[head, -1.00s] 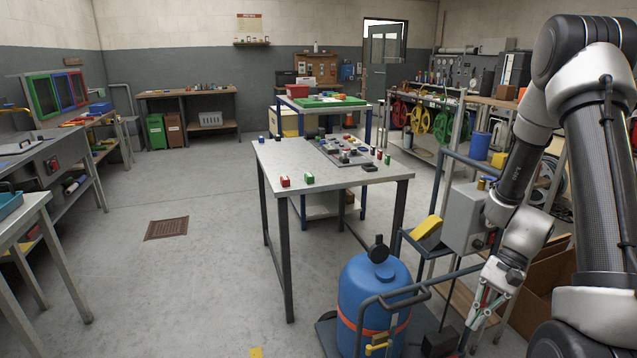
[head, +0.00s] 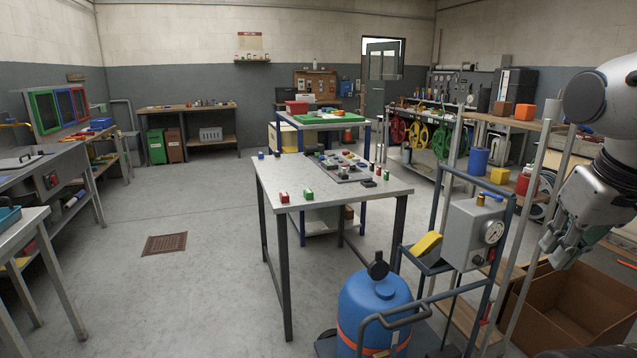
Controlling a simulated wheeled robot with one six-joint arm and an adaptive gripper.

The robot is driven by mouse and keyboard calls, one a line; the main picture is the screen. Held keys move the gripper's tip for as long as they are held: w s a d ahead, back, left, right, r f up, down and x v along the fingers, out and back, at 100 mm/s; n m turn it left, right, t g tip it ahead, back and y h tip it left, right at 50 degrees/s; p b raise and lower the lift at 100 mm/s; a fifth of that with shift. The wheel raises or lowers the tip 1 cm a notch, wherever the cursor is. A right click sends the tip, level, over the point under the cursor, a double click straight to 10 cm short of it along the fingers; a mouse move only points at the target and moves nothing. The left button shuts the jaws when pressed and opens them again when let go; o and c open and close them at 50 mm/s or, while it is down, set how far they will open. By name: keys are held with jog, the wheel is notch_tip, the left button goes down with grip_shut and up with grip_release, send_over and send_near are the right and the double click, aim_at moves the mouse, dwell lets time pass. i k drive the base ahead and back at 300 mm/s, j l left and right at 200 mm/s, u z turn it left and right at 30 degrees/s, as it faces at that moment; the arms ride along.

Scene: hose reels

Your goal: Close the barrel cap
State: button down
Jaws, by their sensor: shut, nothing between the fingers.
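The blue barrel (head: 372,312) with an orange band stands at the bottom centre of the head view, partly behind the cart's bent handle rail. My gripper (head: 552,246) is shut and empty at the right, well apart from the barrel and above the cardboard box.
A cart frame with a grey gauge box (head: 473,232) and a yellow block (head: 426,244) stands between the barrel and my gripper. An open cardboard box (head: 570,305) is on the floor at right. A workbench (head: 300,178) with small parts stands behind the barrel.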

aim_at(380, 269)
jog(key=i, duration=1.1)
